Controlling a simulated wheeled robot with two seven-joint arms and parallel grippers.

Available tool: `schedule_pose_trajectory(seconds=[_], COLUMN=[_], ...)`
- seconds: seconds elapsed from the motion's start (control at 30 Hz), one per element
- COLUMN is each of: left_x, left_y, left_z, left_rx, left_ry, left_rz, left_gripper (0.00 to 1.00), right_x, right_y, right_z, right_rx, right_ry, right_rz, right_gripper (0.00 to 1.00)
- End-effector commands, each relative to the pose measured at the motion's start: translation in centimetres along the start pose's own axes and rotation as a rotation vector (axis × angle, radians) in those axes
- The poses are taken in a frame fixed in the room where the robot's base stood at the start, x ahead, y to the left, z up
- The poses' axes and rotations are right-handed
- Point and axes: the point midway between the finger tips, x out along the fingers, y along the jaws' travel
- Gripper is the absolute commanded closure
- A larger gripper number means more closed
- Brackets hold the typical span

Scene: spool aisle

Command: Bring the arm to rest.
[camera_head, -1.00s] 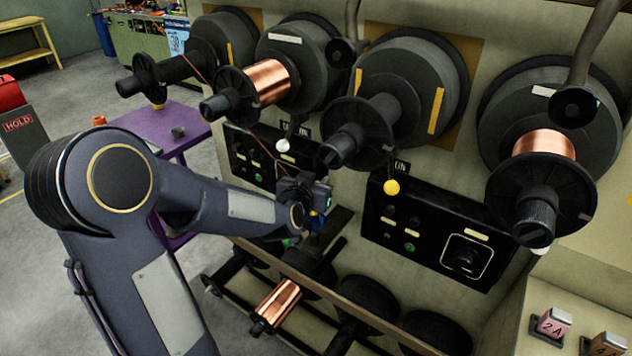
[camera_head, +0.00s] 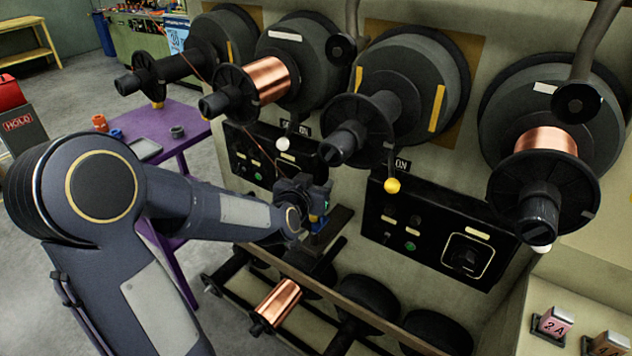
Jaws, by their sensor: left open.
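My left arm comes in from the left, its elbow large in the foreground. My left gripper (camera_head: 318,205) is at the middle of the picture, in front of the machine between the two black control panels. It is open; its fingers are small and partly hidden by the wrist, and I see nothing held in it. My right gripper is not in view.
Spools of copper wire (camera_head: 267,80) (camera_head: 545,141) sit on the machine's spindles. Control panels (camera_head: 440,238) are beside my gripper. A lower rack holds a copper spool (camera_head: 277,303). A purple table (camera_head: 182,120) stands behind my arm. Grey floor lies left.

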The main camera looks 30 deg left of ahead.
Motion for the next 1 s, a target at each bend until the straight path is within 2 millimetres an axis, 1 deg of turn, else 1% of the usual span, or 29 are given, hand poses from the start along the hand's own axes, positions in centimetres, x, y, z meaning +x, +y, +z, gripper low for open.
schedule_pose_trajectory(seconds=[0.03,0.1,0.2,0.3,0.43,0.6,0.67,0.73,0.77,0.87,0.9,0.97,1.0], left_x=[-1.0,-2.2,-4.0,-5.2,-6.1,-6.3,-6.7,-7.7,-8.3,-11.5,-13.2,-15.8,-17.6], left_y=[0.0,0.0,0.0,0.0,0.0,0.1,0.3,1.1,1.6,3.4,4.1,5.1,5.6], left_z=[0.0,-0.1,-0.1,-0.1,0.0,0.0,0.0,0.2,0.3,1.4,2.1,3.4,4.3], left_rx=[-0.001,-0.001,-0.001,-0.001,-0.001,-0.002,-0.011,-0.033,-0.046,-0.100,-0.121,-0.148,-0.164], left_ry=[0.003,0.004,0.004,0.003,0.001,-0.002,-0.012,-0.046,-0.069,-0.182,-0.242,-0.337,-0.402], left_rz=[0.000,0.001,0.001,0.000,0.000,0.004,0.020,0.062,0.087,0.189,0.230,0.283,0.310], left_gripper=[0.50,0.50,0.50,0.50,0.50,0.50,0.50,0.50,0.50,0.50,0.50,0.50,0.50], right_x=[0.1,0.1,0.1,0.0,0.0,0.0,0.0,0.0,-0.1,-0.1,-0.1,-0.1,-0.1], right_y=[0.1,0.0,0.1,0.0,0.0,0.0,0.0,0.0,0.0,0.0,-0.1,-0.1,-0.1], right_z=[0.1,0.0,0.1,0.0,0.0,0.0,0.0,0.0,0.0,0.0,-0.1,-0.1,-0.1], right_rx=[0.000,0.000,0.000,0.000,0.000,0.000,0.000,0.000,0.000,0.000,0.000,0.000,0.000], right_ry=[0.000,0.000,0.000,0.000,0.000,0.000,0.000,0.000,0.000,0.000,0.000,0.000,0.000], right_rz=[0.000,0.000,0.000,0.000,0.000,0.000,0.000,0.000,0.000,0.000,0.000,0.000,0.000], right_gripper=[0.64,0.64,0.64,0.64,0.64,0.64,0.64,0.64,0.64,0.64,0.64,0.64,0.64])
